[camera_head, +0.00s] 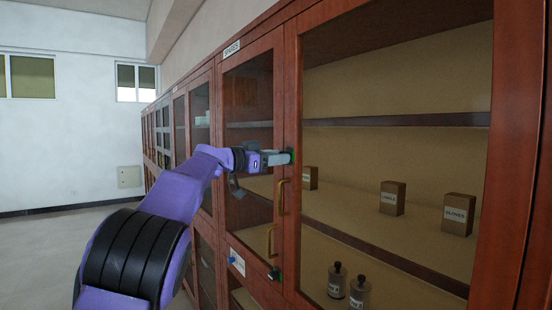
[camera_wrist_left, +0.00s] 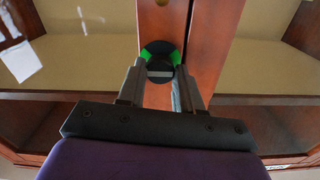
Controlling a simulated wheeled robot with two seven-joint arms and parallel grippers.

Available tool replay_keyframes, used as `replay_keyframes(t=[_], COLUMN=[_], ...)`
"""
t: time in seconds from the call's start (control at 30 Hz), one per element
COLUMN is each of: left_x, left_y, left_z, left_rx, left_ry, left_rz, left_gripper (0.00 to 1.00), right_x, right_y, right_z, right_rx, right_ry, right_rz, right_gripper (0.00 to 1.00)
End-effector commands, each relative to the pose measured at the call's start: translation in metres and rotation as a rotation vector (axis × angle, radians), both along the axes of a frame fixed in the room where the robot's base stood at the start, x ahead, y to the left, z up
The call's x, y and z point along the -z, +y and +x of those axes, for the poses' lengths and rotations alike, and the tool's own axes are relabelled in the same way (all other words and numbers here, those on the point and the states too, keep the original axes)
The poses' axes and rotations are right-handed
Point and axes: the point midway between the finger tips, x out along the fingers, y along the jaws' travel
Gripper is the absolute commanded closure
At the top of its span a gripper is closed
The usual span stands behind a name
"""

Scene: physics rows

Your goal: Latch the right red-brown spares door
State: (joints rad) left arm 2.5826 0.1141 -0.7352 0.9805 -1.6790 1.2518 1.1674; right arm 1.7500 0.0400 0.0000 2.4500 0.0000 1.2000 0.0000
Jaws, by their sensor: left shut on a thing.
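The right red-brown spares door (camera_head: 293,100) is a wooden frame with a large pane, and it looks flush with the cabinet front. A round latch knob, black with green patches, sits on the stile by the seam between the doors; it shows in the left wrist view (camera_wrist_left: 160,48). My left gripper (camera_head: 285,158) reaches it from the left and is shut on the knob, with a finger on each side of it in the left wrist view (camera_wrist_left: 160,80). The fingers hide part of the knob in the head view. My right gripper is not in view.
Brass handles (camera_head: 281,197) and (camera_head: 271,240) hang below the knob. A second dark latch (camera_head: 274,274) sits lower down. A SPARES label (camera_head: 231,49) is above the left door. Boxes (camera_head: 393,198) and bottles (camera_head: 337,280) stand inside. Floor at left (camera_head: 50,250) is clear.

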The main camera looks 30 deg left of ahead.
Motion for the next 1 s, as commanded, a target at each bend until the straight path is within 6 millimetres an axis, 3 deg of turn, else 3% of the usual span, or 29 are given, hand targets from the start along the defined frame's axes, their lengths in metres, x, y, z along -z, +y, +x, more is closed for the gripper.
replay_keyframes(t=[0.37, 1.0], left_x=[-0.0006, 0.0012], left_y=[0.0001, 0.0003], left_z=[-0.0003, -0.0002], left_rx=[-0.002, -0.002], left_ry=[-0.043, -0.264], left_rz=[0.101, 0.635], left_gripper=[0.96, 0.96], right_x=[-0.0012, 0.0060], right_y=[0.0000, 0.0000], right_z=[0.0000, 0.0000], right_rx=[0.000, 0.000], right_ry=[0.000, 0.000], right_rz=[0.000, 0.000], right_gripper=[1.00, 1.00])
